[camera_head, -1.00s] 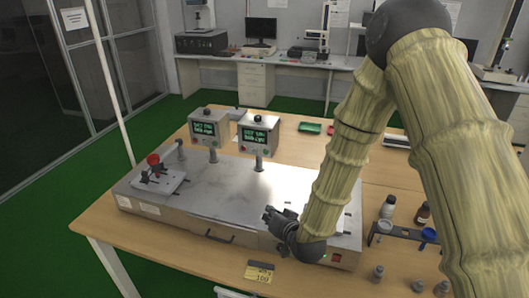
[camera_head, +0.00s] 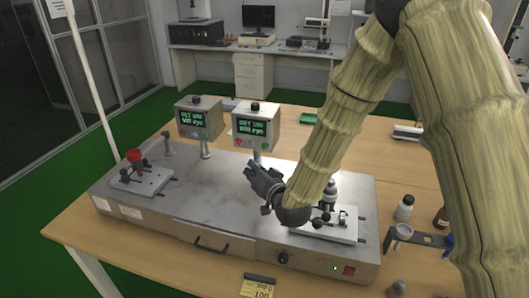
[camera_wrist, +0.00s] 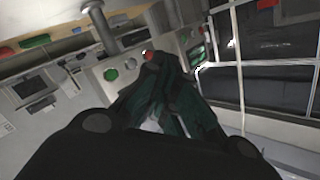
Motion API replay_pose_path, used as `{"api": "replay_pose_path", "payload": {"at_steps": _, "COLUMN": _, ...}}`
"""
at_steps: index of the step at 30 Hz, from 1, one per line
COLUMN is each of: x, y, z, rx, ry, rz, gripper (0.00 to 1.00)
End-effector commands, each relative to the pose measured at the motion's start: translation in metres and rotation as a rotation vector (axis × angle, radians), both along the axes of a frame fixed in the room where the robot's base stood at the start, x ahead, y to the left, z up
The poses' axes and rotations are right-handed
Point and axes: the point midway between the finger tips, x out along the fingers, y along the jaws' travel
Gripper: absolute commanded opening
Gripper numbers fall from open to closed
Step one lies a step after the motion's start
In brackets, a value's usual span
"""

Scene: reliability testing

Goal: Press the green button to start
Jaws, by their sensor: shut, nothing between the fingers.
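The right control box (camera_head: 256,125) stands on a post on the grey test bench and has a lit screen. Its small buttons are below the screen, red on the left and what looks like green on the right, partly too small to tell. My gripper (camera_head: 252,168) is shut and empty, in front of and below this box, apart from it in the head view. In the wrist view a green button (camera_wrist: 111,74) and a red button (camera_wrist: 147,55) show on a grey box beyond my gripper (camera_wrist: 165,65). The fingers hide part of that box.
The left control box (camera_head: 198,119) stands close beside the right one. A fixture with a red knob (camera_head: 134,155) is at the bench's left, and another fixture (camera_head: 328,222) is under my arm. Bottles (camera_head: 404,208) stand at the right. A yellow counter (camera_head: 258,286) is in front.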

Motion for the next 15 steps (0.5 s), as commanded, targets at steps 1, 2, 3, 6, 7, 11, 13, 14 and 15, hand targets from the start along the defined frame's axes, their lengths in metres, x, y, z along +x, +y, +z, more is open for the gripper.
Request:
{"api": "replay_pose_path", "payload": {"at_steps": 1, "x": 0.0001, "y": 0.0, "z": -0.0114, "rx": 0.0, "ry": 0.0, "rz": 0.0, "gripper": 0.0}}
{"api": "replay_pose_path", "payload": {"at_steps": 2, "x": 0.0001, "y": 0.0001, "z": -0.0132, "rx": 0.0, "ry": 0.0, "rz": 0.0, "gripper": 0.0}}
{"api": "replay_pose_path", "payload": {"at_steps": 3, "x": 0.0001, "y": 0.0, "z": -0.0149, "rx": 0.0, "ry": 0.0, "rz": 0.0, "gripper": 0.0}}
{"api": "replay_pose_path", "payload": {"at_steps": 6, "x": 0.0001, "y": -0.0003, "z": -0.0164, "rx": 0.0, "ry": 0.0, "rz": -0.001, "gripper": 0.0}}
{"api": "replay_pose_path", "payload": {"at_steps": 7, "x": 0.0002, "y": -0.0004, "z": -0.0164, "rx": 0.0, "ry": 0.0, "rz": -0.001, "gripper": 0.0}}
{"api": "replay_pose_path", "payload": {"at_steps": 11, "x": 0.0002, "y": -0.0006, "z": -0.0156, "rx": 0.0, "ry": 0.0, "rz": -0.001, "gripper": 0.0}}
{"api": "replay_pose_path", "payload": {"at_steps": 13, "x": 0.0001, "y": -0.0008, "z": -0.0157, "rx": 0.0, "ry": 0.0, "rz": -0.001, "gripper": 0.0}}
{"api": "replay_pose_path", "payload": {"at_steps": 14, "x": 0.0001, "y": -0.0008, "z": -0.0157, "rx": 0.0, "ry": 0.0, "rz": -0.001, "gripper": 0.0}}
{"api": "replay_pose_path", "payload": {"at_steps": 15, "x": 0.0001, "y": -0.001, "z": -0.0157, "rx": -0.001, "ry": 0.001, "rz": -0.002, "gripper": 0.0}}
